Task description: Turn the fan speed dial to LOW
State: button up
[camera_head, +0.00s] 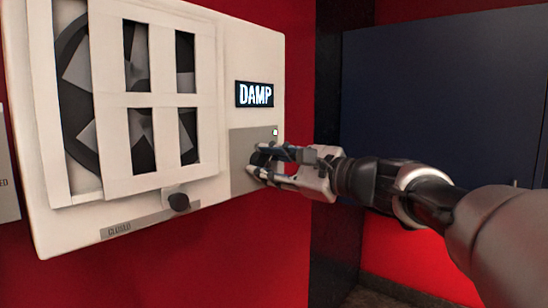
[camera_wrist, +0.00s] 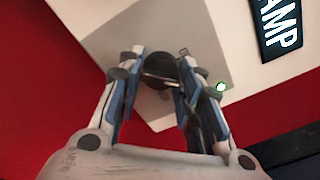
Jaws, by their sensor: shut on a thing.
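The fan speed dial is a dark round knob on a grey square plate (camera_head: 242,150), low on the right of the white fan panel. The dial (camera_wrist: 160,70) shows between the fingers in the wrist view. My gripper (camera_head: 262,163) reaches in from the right and is shut on the dial, with one finger on each side. It also shows in the wrist view (camera_wrist: 161,78). The fingers hide much of the dial in the head view, and I cannot read a LOW mark or the dial's setting.
A lit sign (camera_head: 255,94) reading DAMP is above the plate. A small green-white light (camera_wrist: 220,87) is on the plate. To the left are a slatted fan shutter (camera_head: 158,101) and a dark slider knob (camera_head: 179,202) above a CLOSED label. A dark blue cabinet (camera_head: 440,90) stands behind my arm.

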jog(key=shift+m+p, duration=0.8)
jog(key=shift+m, duration=0.7)
jog(key=o, duration=1.1)
jog(key=shift+c, duration=0.2)
jog(key=v, duration=1.2)
